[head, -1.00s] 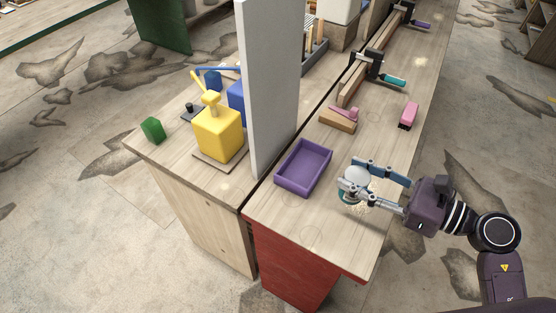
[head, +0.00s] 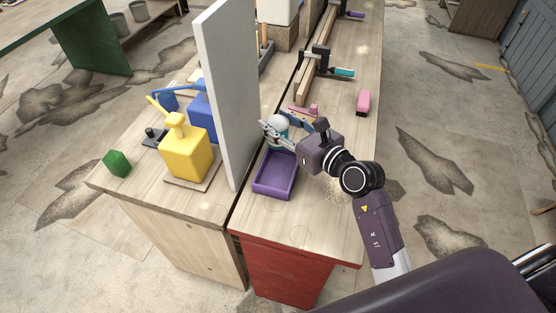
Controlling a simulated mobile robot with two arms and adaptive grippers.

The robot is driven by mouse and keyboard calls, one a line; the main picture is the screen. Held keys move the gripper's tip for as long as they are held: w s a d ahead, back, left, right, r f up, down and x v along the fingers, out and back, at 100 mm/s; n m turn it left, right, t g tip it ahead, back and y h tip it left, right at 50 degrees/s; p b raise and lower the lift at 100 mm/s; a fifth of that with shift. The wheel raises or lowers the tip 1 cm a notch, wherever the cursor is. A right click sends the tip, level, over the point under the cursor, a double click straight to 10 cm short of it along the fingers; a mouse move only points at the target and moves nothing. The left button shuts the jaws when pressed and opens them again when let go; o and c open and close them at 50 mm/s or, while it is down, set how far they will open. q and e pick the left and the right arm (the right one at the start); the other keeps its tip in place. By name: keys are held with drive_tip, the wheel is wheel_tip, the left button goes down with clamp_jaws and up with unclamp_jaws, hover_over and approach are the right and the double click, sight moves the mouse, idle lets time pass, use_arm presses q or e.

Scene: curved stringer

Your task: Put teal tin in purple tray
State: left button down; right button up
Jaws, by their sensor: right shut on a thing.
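My right gripper (head: 279,134) is shut on the teal tin (head: 278,123), whose pale round top shows between the fingers. The gripper hides most of the tin's side. The purple tray (head: 272,191) is an open rectangular box on the wooden bench, and its visible floor is empty. The gripper and tin are at the tray's far end in the picture; I cannot tell how high they are above it. My left gripper is not in view.
A tall grey panel (head: 230,90) stands close left of the tray. Beyond the gripper are a clamp (head: 317,60) and a pink brush (head: 364,102). A yellow canister (head: 185,155) and a green block (head: 117,163) stand left of the panel. Bench in front of the tray is clear.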

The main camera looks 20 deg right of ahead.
drive_tip(key=shift+f+b, duration=1.75)
drive_tip(key=shift+f, duration=5.05)
drive_tip(key=shift+f, duration=0.1)
drive_tip(key=o, duration=1.2)
drive_tip(key=shift+o, duration=0.2)
drive_tip(key=shift+s+d, duration=0.15)
drive_tip(key=shift+s, duration=0.05)
drive_tip(key=b+v, duration=0.2)
drive_tip(key=v, duration=0.8)
drive_tip(key=shift+s+d, duration=0.1)
drive_tip(key=shift+s, duration=0.05)
drive_tip(key=shift+s+d, duration=0.2)
drive_tip(key=shift+s, duration=0.4)
